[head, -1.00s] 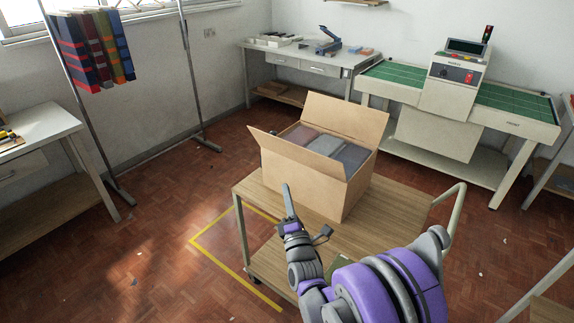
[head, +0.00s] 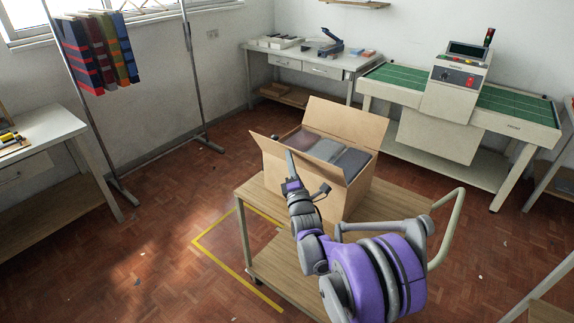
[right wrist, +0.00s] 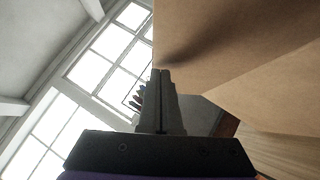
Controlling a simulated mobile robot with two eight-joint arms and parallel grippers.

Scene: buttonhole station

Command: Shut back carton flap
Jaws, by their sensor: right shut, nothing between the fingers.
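An open brown carton (head: 357,197) stands on a wooden-topped cart, with folded grey and reddish cloth (head: 325,150) inside. Its back flap (head: 345,124) stands up at the far side. My right gripper (head: 288,154) is shut and empty. In the right wrist view the shut fingertips (right wrist: 165,73) point up beside a large cardboard face (right wrist: 235,50). My left gripper is not in view.
The cart (head: 410,205) has a curved handle (head: 447,228) on its right. A green-topped machine table (head: 515,124) and a bench (head: 345,60) stand behind. A rack with hanging cloth (head: 195,85) stands left.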

